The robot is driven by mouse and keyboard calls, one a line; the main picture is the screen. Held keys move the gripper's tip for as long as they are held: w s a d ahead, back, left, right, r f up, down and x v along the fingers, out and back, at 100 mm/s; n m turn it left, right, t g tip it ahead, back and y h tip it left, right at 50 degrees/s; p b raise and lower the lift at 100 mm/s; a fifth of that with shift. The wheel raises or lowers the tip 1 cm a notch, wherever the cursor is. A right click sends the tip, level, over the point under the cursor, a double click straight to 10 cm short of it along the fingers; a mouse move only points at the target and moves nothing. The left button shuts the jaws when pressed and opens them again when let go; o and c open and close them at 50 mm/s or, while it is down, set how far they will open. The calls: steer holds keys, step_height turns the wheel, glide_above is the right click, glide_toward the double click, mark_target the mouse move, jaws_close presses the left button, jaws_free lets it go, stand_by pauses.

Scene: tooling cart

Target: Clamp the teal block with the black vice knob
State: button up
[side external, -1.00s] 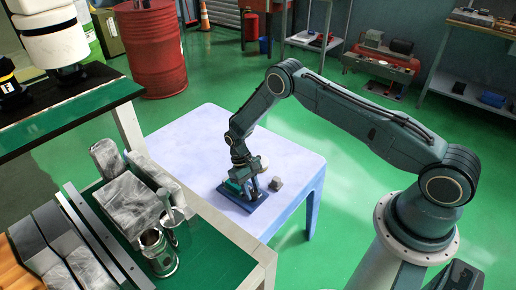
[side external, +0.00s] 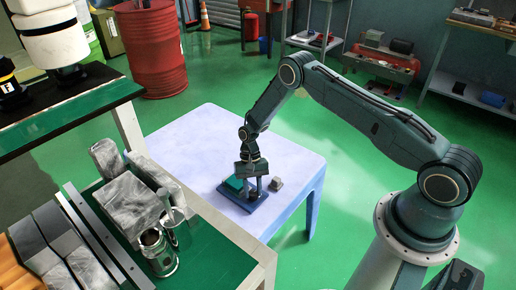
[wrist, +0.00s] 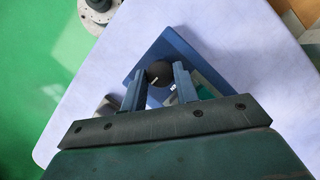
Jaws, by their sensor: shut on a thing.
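The blue vice (side external: 240,203) sits on the pale table, and its base also shows in the wrist view (wrist: 143,57). The teal block (side external: 234,183) is on the vice, to the left of my gripper (side external: 254,190). In the wrist view the block (wrist: 207,91) is partly hidden behind a finger. The black vice knob (wrist: 159,73) has a white mark and sits between my fingertips (wrist: 160,76). My gripper is shut on the knob from above. Whether the vice jaw touches the block cannot be told.
A small grey block (side external: 277,184) stands on the pale table (side external: 205,135) just right of the vice. The far part of the table is clear. A green-topped cart (side external: 215,255) with metal blocks and cylinders stands at the front left.

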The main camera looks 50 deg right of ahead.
steer(key=o, duration=0.7)
steer(key=v, duration=1.4)
